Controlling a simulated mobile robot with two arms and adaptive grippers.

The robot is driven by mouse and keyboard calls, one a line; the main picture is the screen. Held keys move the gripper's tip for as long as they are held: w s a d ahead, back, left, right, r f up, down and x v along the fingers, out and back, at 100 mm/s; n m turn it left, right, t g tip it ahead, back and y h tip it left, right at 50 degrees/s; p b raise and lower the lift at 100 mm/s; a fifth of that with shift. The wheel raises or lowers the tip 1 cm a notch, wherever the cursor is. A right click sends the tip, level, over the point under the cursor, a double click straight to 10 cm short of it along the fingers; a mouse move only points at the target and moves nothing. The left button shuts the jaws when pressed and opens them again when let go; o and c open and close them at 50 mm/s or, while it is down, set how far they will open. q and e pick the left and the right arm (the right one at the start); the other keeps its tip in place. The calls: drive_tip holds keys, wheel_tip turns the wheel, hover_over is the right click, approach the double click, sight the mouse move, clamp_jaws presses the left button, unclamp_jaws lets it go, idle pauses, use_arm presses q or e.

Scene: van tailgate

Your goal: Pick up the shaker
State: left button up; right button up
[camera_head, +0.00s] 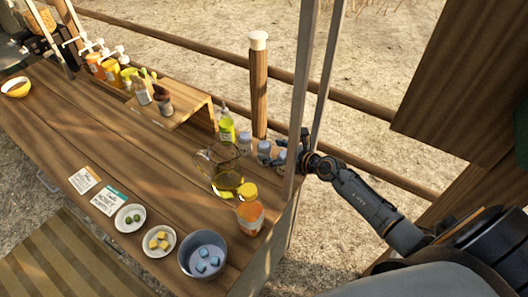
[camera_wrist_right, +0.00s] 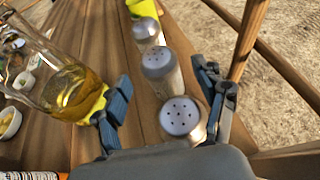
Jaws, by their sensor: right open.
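Three shakers with perforated grey metal caps stand in a row in the right wrist view: a near shaker (camera_wrist_right: 182,118), a middle shaker (camera_wrist_right: 160,68) and a far shaker (camera_wrist_right: 146,30). In the head view, shakers (camera_head: 264,150) stand at the table's right end, partly hidden by my right gripper (camera_head: 284,150). My right gripper is open, with its fingers on either side of the row in the wrist view; the near shaker shows between them. I cannot tell whether a finger touches it. My left gripper is not in view.
A glass pitcher (camera_head: 222,170) with yellow liquid stands close left of the shakers. A green-yellow bottle (camera_head: 227,128) is behind them. A thin upright post (camera_head: 300,100) rises beside my right gripper. Bowls and cards lie toward the table's front.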

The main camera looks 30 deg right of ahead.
drive_tip(key=x, duration=0.2)
drive_tip(key=shift+w+a, duration=0.1)
drive_tip(key=shift+w, duration=0.25)
drive_tip(key=shift+s, duration=0.1)
drive_tip(key=c, duration=1.3)
